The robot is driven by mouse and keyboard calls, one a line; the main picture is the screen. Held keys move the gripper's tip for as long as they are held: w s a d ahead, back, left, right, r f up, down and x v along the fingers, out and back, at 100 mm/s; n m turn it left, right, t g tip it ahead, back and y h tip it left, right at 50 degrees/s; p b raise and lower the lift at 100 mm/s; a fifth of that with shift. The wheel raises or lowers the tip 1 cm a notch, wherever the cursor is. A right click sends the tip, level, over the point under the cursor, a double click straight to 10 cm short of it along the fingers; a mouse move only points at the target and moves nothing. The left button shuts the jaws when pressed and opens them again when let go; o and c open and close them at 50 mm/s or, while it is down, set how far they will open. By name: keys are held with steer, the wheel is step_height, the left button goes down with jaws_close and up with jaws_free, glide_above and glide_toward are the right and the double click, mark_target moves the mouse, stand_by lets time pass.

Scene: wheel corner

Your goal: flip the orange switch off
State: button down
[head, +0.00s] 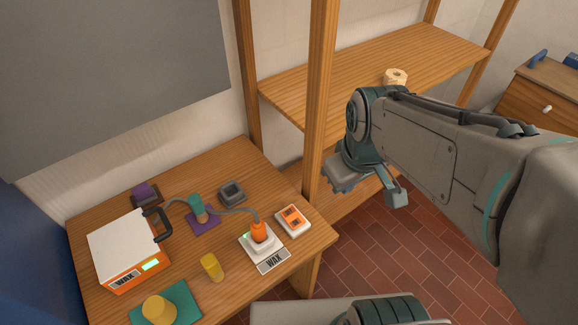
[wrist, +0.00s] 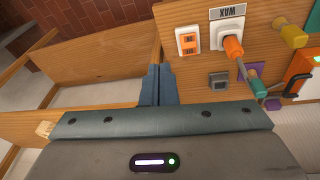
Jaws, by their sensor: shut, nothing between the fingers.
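The orange switch (head: 293,219) is a white plate with two orange parts. It lies on the wooden desk near its right edge. It also shows in the wrist view (wrist: 187,40), at the top, right of my fingers. I cannot tell from these views which way it is set. My gripper shows in the wrist view (wrist: 158,86) with its fingers together and empty. In the head view it hangs right of the desk, past the wooden post, apart from the switch.
An orange plug (head: 258,232) stands in a white socket beside a WAX label (head: 273,261). A grey cable runs from it towards a white and orange heater (head: 128,250). A grey square piece (head: 232,193) lies behind. A wooden post (head: 320,110) and shelf (head: 360,65) stand near my arm.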

steer(key=w+a+f+n+b, duration=0.2)
steer(key=w+a+f+n, duration=0.25)
steer(key=n, duration=0.55)
steer(key=n+g+y+b, duration=0.1)
steer(key=n+b, duration=0.1)
steer(key=n, duration=0.8)
glide_above(290, 211)
steer(key=s+d, duration=0.1)
steer(key=s, duration=0.1)
step_height(290, 211, down, 5)
steer(key=shift+s+d+r, duration=0.1)
steer(key=shift+s+d, duration=0.05)
steer(key=f, duration=0.4)
steer(key=w+f+b, duration=0.1)
steer(key=f, duration=0.4)
steer(key=a+f+b, duration=0.1)
steer(key=f, duration=0.4)
steer(key=shift+w+a, duration=0.1)
steer(key=shift+w, duration=0.3)
